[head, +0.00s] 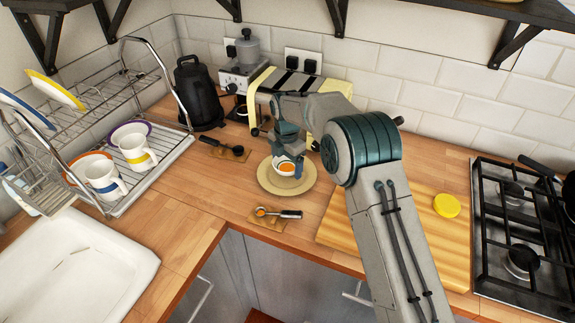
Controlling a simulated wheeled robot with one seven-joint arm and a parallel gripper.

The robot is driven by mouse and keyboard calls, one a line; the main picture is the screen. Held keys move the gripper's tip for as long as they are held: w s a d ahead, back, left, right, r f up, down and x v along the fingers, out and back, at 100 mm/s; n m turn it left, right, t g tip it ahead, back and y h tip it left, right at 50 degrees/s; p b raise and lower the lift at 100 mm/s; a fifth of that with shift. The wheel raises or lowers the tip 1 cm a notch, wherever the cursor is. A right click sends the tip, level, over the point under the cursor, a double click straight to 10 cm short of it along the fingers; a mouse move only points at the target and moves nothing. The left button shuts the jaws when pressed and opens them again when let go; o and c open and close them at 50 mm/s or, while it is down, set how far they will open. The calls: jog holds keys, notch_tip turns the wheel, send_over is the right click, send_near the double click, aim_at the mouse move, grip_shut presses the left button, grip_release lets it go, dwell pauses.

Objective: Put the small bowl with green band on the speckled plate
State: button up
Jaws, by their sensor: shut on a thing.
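The small bowl (283,172) is white outside with orange showing inside; its green band is too small to make out. It is at or just above the middle of the round tan plate (307,182) on the wooden counter. I cannot tell whether it touches the plate, and no speckles can be made out. My gripper (287,158) reaches down from above, shut on the bowl's rim, and hides part of the bowl.
Two spoons lie on small mats, a black one (238,150) behind left and a steel one (290,214) in front. A toaster (318,88) and black kettle (198,93) stand behind. A cutting board (425,255) and hob (525,230) are right, a dish rack (150,170) left.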

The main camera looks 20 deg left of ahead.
aim_at(287, 169)
jog(key=shift+f, duration=0.85)
jog(key=shift+f, duration=0.15)
jog(key=o, duration=1)
jog(key=shift+c, duration=0.2)
notch_tip(287, 169, up, 12)
jog(key=b, duration=0.2)
jog(key=s+d+r+m+t, duration=0.1)
jog(key=s+d+r+m, duration=0.1)
jog(key=d+r+m, duration=0.45)
jog(key=s+d+r+m, duration=0.2)
jog(key=d+m, duration=0.1)
jog(key=d, duration=0.7)
jog(key=s+d+r+m+t, duration=0.1)
jog(key=d+r+m, duration=0.35)
jog(key=d, duration=0.35)
jog(key=s+d+f+m, duration=0.2)
jog(key=s+d+m, duration=0.6)
jog(key=s+d, duration=0.1)
jog(key=s+d+f+m+t, duration=0.1)
jog(key=s+d+f+m, duration=0.1)
jog(key=s+d+m, duration=0.7)
jog(key=s, duration=0.3)
jog(key=shift+s+d+f+t, duration=0.25)
jog(key=shift+t, duration=0.05)
